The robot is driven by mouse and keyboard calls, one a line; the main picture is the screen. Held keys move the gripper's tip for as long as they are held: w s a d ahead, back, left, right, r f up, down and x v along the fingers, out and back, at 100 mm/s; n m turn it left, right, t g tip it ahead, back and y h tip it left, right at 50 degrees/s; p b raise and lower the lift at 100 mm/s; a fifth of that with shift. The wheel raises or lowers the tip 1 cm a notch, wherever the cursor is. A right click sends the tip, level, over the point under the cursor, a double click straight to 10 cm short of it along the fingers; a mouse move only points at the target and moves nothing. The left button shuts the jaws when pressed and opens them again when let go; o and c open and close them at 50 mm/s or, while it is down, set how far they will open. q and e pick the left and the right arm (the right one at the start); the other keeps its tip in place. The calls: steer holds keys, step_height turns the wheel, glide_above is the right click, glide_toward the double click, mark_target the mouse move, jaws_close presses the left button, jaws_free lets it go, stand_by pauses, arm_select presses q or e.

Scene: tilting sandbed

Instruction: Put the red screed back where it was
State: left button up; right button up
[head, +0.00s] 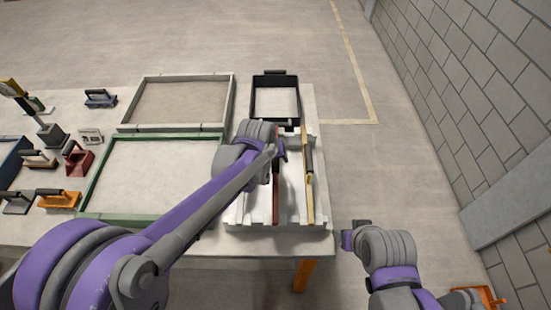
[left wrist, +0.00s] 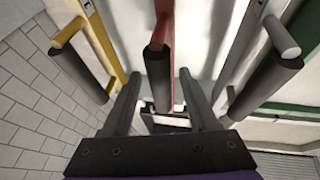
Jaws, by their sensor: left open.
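The red screed (head: 276,203) stands on edge in the white rack (head: 246,212) at the right end of the table, left of the yellow screed (head: 309,200). In the left wrist view the red screed (left wrist: 165,18) is in the middle, with its dark handle towards me. My left gripper (head: 279,150) is over the rack. In the left wrist view its open fingers (left wrist: 160,78) lie on either side of the dark handle; whether they touch it I cannot tell. My arm hides part of the red screed in the head view. My right gripper (head: 352,236) is beside the table, its jaws unclear.
A grey screed (left wrist: 240,60) with a dark handle is beside the red one. A black tray (head: 252,100) is behind the rack. A green-framed sandbed (head: 150,217) and a pale-framed one (head: 230,95) lie left. Several hand tools crowd the table's left end. Floor is open right of the table.

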arm_select(q)
steer(key=v, duration=1.2)
steer(key=s+a+f+y, duration=0.1)
steer(key=s+a+f, duration=0.2)
steer(key=s+a, duration=0.4)
steer(key=s+a+f+t+y, duration=0.1)
steer(key=s+a+f, duration=0.3)
steer(key=s+a, duration=0.4)
steer(key=s, duration=0.3)
steer(key=shift+s+a+p, duration=0.3)
